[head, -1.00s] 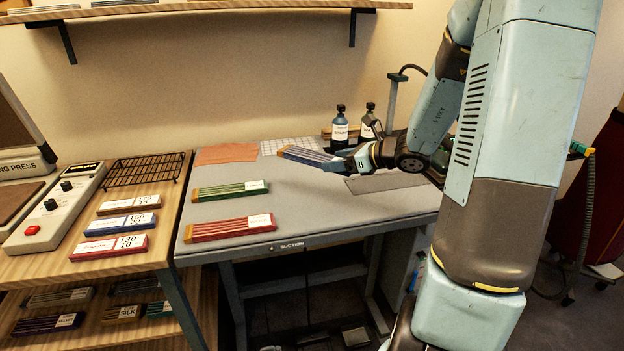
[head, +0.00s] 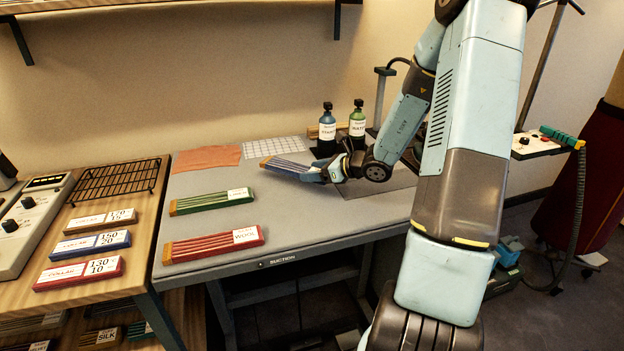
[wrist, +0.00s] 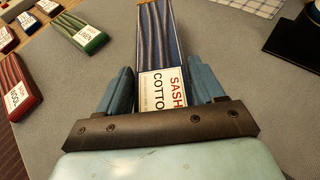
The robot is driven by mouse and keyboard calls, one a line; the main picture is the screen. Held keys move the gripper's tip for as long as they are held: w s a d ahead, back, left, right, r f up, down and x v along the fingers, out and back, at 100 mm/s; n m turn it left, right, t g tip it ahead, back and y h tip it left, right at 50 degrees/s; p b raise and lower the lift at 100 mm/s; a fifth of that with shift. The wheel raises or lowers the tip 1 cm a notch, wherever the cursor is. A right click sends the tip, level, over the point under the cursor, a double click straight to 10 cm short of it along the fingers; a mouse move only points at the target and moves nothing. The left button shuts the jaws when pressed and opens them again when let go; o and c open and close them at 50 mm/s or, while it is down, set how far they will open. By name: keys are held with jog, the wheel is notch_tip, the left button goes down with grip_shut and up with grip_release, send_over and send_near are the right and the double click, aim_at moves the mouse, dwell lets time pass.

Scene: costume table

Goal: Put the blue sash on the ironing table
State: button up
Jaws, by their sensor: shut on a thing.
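The blue sash (head: 287,166) is a flat, pleated blue piece with a white label; in the wrist view the sash (wrist: 160,40) shows the words SASH and COTTO. My gripper (head: 318,174) is shut on its labelled end, with one finger on each side, as the wrist view of my gripper (wrist: 163,92) shows. The sash points left and away from the gripper, over the grey ironing table (head: 300,215). Whether its underside touches the table I cannot tell.
A green sash (head: 212,201) and a red one (head: 213,244) lie on the table's left half. An orange cloth (head: 206,158) and a gridded sheet (head: 273,149) lie behind. Two bottles (head: 326,130) (head: 357,122) stand at the back. Bare table lies between the sashes and my gripper.

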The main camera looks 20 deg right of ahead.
aim_at(314, 187)
jog(key=shift+w+f, duration=0.15)
jog(key=shift+f, duration=0.45)
jog(key=shift+w+f, duration=0.15)
jog(key=shift+f, duration=1.15)
jog(key=o, duration=1.1)
jog(key=shift+c, duration=0.2)
